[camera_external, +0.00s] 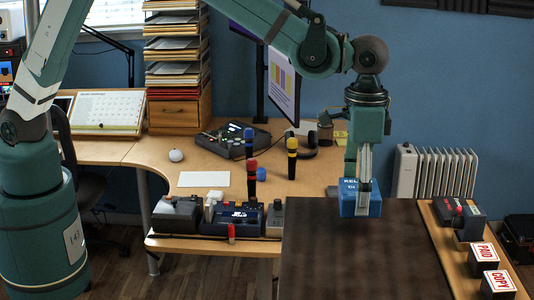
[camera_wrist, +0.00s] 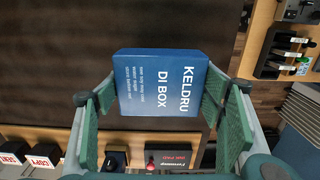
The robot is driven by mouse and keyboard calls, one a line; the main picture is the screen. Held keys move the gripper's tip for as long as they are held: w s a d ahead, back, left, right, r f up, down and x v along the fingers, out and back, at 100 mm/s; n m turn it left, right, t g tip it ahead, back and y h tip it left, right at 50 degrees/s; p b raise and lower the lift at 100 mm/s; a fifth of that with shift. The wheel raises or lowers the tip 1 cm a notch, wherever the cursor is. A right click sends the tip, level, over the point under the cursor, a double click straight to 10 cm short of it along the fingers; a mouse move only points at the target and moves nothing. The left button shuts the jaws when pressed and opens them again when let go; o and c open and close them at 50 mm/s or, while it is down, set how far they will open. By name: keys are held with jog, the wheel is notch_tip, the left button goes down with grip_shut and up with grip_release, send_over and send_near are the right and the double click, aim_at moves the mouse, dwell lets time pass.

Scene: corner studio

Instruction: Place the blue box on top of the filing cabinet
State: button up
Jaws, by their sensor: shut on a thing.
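The blue box (camera_external: 371,204) is a small block with white lettering. My gripper (camera_external: 364,182) points down and is shut on it. In the wrist view the box (camera_wrist: 150,78) sits between the green finger pads of my gripper (camera_wrist: 163,98), its lettered face toward the camera. The box is over the far edge of a dark brown flat surface (camera_external: 350,255); I cannot tell how high above it. I cannot tell whether that surface is the filing cabinet's top; no cabinet front with drawers shows there.
A narrow wooden ledge (camera_external: 440,235) at right carries a device and stamp blocks (camera_external: 483,256). A white radiator (camera_external: 435,172) stands behind. The dark surface looks clear.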

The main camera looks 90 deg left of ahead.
aim_at(356, 224)
jog(key=shift+f, duration=0.2)
jog(key=shift+f, duration=1.8)
jog(key=shift+f, duration=0.2)
jog(key=o, duration=1.1)
jog(key=shift+r, duration=0.15)
notch_tip(356, 224, up, 12)
jog(key=shift+r, duration=0.1)
